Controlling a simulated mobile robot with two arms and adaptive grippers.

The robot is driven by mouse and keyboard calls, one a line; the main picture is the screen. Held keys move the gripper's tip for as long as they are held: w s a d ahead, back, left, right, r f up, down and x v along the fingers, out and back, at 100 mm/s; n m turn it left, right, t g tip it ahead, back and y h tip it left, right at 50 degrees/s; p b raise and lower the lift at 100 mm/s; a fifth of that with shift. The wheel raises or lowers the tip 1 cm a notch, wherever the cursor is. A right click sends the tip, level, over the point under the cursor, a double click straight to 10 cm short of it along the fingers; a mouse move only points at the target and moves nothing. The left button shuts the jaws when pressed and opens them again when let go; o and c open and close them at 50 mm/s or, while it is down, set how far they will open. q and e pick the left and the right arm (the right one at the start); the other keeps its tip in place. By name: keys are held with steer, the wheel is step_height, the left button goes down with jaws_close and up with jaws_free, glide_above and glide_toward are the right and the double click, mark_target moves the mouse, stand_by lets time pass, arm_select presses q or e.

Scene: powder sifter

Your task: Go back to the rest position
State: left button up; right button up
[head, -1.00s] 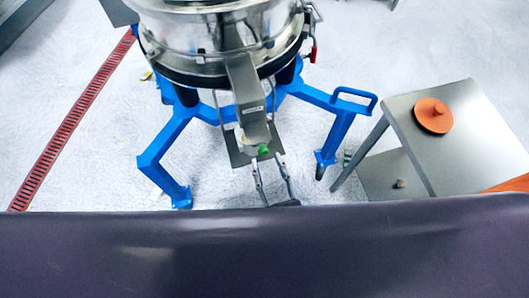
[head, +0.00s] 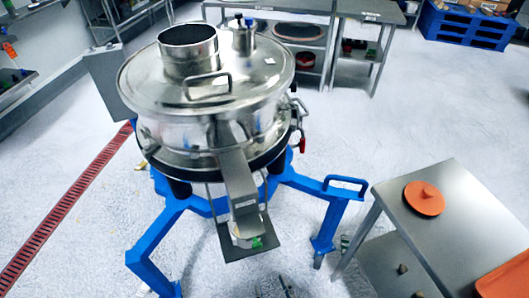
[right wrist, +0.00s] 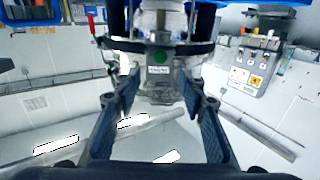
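The steel powder sifter (head: 207,85) stands on a blue frame (head: 163,232) left of centre in the head view. Its sloping outlet chute (head: 238,178) ends above a small shelf holding a pale container with a green mark (head: 257,243). My right gripper (head: 272,287) shows only by its fingertips at the bottom edge, below the shelf and apart from it. In the right wrist view (right wrist: 160,92) its two fingers are spread with nothing between them; the chute with its green dot (right wrist: 159,55) lies beyond. My left gripper is not in view.
A steel table (head: 462,200) with an orange lid (head: 424,198) stands at the right. Steel benches (head: 366,12) and a blue pallet (head: 466,27) are at the back. A red floor grating (head: 62,210) runs along the left. The floor between sifter and benches is clear.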

steer(key=s+d+f+g, duration=0.2)
steer(key=f+g, duration=0.1)
steer(key=f, duration=0.6)
steer(key=s+d+f+n+g, duration=0.1)
steer(key=s+d+f+g, duration=0.1)
steer(key=f, duration=0.6)
steer(key=s+d+f+g, duration=0.1)
steer(key=s+f+g, duration=0.15)
steer(key=f, duration=0.65)
steer(key=s+d+f+m+g+h, duration=0.1)
steer(key=s+d+f+g+h, duration=0.3)
steer(key=s+d+f+g, duration=0.5)
steer(key=s+d+f, duration=0.5)
steer(key=s, duration=0.1)
steer(key=shift+s+d+f, duration=0.15)
steer(key=shift+s+f, duration=0.1)
steer(key=shift+f, duration=0.05)
